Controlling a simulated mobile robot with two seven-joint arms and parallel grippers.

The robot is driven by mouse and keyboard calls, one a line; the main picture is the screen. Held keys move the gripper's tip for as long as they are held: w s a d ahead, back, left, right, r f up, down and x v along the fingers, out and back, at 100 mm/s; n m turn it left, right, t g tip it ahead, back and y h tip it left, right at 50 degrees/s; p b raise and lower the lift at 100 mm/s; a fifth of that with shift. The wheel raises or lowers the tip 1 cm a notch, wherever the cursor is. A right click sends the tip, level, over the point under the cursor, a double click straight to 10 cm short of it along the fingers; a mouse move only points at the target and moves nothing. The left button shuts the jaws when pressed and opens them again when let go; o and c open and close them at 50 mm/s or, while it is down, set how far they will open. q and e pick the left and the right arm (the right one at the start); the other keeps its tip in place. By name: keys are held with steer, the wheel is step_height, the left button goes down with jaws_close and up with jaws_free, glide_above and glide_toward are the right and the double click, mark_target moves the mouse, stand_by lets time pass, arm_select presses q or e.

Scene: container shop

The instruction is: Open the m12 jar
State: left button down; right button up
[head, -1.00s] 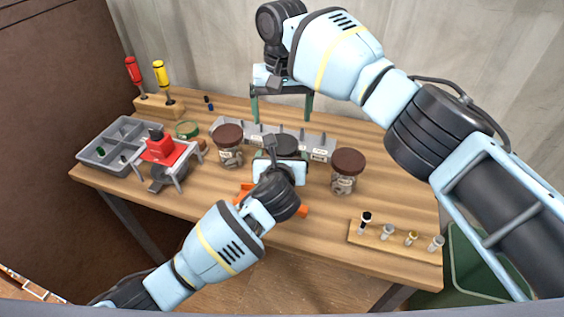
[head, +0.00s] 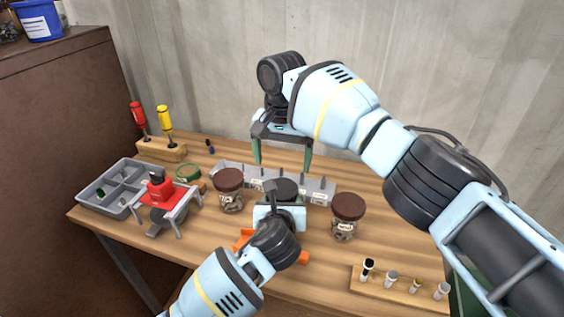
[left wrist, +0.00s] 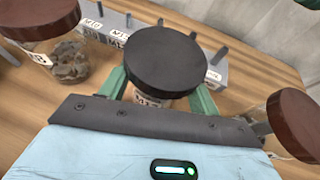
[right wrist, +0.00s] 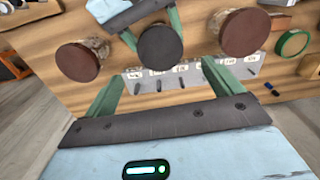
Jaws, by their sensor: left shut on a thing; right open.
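A jar with a black lid (left wrist: 165,58) stands between two brown-lidded jars; its partly hidden label seems to read M12. The black lid also shows in the head view (head: 285,188) and the right wrist view (right wrist: 160,46). My left gripper (left wrist: 160,98) is shut on this jar, its green fingers on either side of the body below the lid. The lid is on. My right gripper (head: 283,160) is open and empty, fingers pointing down, above and behind the jar near the grey rack. Its spread fingers also show in the right wrist view (right wrist: 162,85).
Brown-lidded jars stand left (head: 229,190) and right (head: 347,217) of the black-lidded one. A grey labelled rack (head: 318,188) lies behind. A red device (head: 165,195), grey divided tray (head: 90,193) and screwdriver block (head: 160,150) are at left. A wooden peg strip (head: 400,290) is at front right.

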mark_target(282, 188)
steer(key=shift+m, duration=0.3)
steer(key=shift+f, duration=4.05)
steer(key=shift+c, duration=0.2)
steer(key=c, duration=1)
steer(key=shift+o, duration=0.2)
steer(key=shift+n, duration=1.7)
steer(key=o, duration=1.1)
steer(key=shift+c, duration=0.2)
steer(key=shift+r, duration=0.1)
